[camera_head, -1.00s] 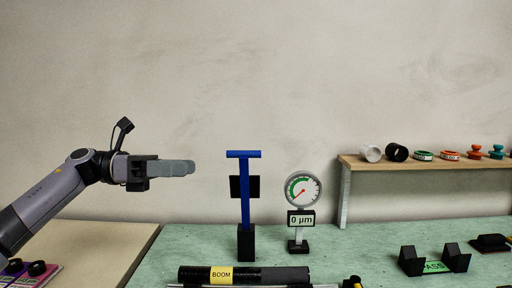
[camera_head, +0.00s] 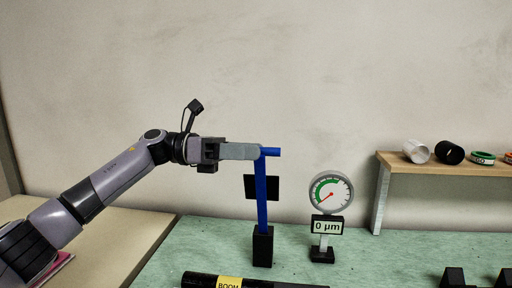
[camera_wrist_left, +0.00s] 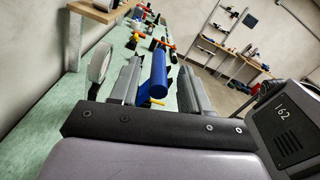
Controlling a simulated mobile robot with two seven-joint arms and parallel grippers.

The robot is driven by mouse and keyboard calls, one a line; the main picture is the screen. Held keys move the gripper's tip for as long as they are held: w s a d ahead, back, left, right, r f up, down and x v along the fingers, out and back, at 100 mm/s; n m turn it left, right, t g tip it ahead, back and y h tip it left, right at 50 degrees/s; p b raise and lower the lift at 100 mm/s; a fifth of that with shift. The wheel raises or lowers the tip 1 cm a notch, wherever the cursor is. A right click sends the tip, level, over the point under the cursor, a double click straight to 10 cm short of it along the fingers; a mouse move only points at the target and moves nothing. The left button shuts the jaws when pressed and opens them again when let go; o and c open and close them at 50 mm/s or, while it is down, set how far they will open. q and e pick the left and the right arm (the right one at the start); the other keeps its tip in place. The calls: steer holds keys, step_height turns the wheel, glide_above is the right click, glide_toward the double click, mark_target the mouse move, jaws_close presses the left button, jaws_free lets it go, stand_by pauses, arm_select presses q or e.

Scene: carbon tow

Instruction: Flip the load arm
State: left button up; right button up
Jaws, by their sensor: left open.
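The load arm (camera_head: 262,205) is a blue upright bar with a blue crossbar handle on top. It stands in a black base block (camera_head: 263,246), with a black plate (camera_head: 249,187) behind the bar. My left gripper (camera_head: 258,152) is at the top of the bar, level with the crossbar, and hides the crossbar's left part. In the left wrist view the blue handle (camera_wrist_left: 158,78) lies between the two open grey fingers; I cannot tell whether either finger touches it. My right gripper is not in view.
A dial gauge (camera_head: 331,193) with a "0 µm" display (camera_head: 328,227) stands right of the load arm. A black tube labelled BOOM (camera_head: 205,281) lies in front. A wooden shelf (camera_head: 400,168) with small rings and caps is at the right. The green bench between is mostly clear.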

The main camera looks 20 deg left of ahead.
arm_select(q)
steer(key=shift+x, duration=0.8)
jaws_close()
steer(key=shift+f, duration=0.1)
